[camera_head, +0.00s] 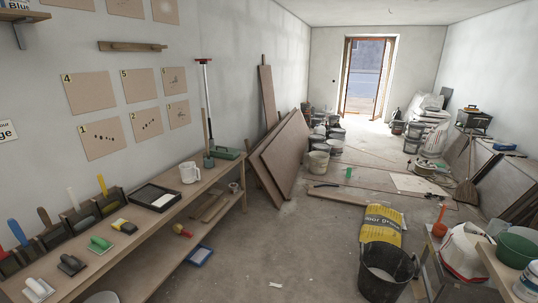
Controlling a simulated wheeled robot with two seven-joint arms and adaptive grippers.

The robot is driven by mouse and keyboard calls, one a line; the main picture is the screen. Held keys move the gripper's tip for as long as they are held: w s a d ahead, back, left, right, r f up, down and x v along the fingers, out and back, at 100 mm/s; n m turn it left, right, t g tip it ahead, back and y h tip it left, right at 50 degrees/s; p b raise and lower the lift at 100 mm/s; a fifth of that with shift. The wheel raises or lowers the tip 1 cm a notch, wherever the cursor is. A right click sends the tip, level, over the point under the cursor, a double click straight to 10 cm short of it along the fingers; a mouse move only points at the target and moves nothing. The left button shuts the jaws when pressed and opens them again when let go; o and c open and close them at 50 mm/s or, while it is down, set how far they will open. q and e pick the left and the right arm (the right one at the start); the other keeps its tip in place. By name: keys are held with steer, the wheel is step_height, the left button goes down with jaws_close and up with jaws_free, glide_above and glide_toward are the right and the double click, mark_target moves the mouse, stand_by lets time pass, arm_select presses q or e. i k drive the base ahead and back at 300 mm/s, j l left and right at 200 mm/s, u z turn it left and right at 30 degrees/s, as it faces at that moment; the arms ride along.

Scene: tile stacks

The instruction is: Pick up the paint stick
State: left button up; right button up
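I cannot single out the paint stick with certainty. A long thin pole with a red top (207,95) leans upright against the left wall at the far end of the wooden workbench (160,229).
A black bucket (385,272) and yellow bag (381,225) stand right of centre. Boards (284,155) lean by the wall. Floor between is mostly clear.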

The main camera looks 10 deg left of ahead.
mark_target(203, 113)
steer(key=i+u, duration=0.3)
steer(key=i, duration=0.25)
steer(key=i+l+u, duration=0.2)
steer(key=i+u, duration=0.15)
steer(key=i, duration=0.2)
steer(key=i+l+u, duration=0.3)
steer(key=i, duration=0.2)
